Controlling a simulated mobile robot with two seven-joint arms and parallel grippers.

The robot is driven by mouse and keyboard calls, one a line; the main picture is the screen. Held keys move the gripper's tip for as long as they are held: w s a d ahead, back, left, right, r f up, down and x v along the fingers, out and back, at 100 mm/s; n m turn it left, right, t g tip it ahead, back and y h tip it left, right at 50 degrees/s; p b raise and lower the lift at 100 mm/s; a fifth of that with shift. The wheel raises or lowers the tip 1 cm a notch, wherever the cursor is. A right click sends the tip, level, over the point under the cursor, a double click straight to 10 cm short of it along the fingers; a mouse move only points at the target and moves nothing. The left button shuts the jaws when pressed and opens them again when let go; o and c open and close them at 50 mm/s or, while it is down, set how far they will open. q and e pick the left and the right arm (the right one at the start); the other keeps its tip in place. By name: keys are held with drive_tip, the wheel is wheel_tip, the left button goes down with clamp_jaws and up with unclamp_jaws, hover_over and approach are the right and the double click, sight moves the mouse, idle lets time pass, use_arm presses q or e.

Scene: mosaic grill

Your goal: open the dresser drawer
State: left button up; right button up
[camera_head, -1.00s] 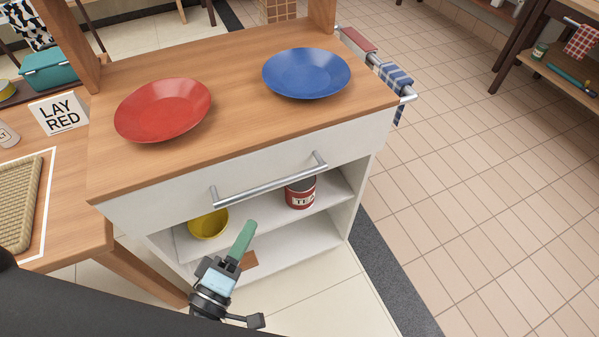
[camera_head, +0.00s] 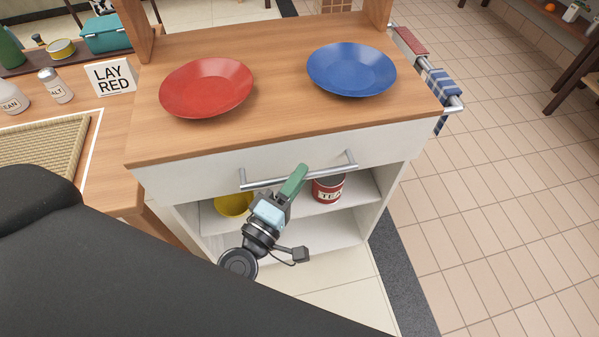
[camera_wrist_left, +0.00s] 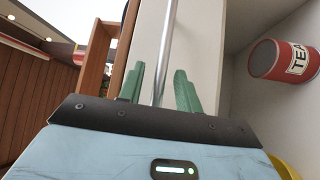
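The white dresser drawer (camera_head: 398,147) sits under the wooden top and looks closed. Its silver bar handle (camera_head: 328,174) runs across the front. My left gripper (camera_head: 294,180) is at the middle of this handle, with its green fingers reaching up to it. In the left wrist view the handle bar (camera_wrist_left: 167,40) runs between the two green fingers of the left gripper (camera_wrist_left: 160,88). The fingers are apart, with a gap on each side of the bar. My right gripper is not in view.
A red plate (camera_head: 206,88) and a blue plate (camera_head: 351,69) stand on the dresser top. A yellow bowl (camera_head: 231,205) and a red tea tin (camera_head: 328,189) are on the shelf below the drawer. Towels hang on a side rail (camera_head: 455,106). The floor to the right is clear.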

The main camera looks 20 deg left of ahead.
use_arm(q)
drive_tip(key=shift+w+d+r, duration=0.1)
drive_tip(key=shift+w, duration=0.5)
clamp_jaws()
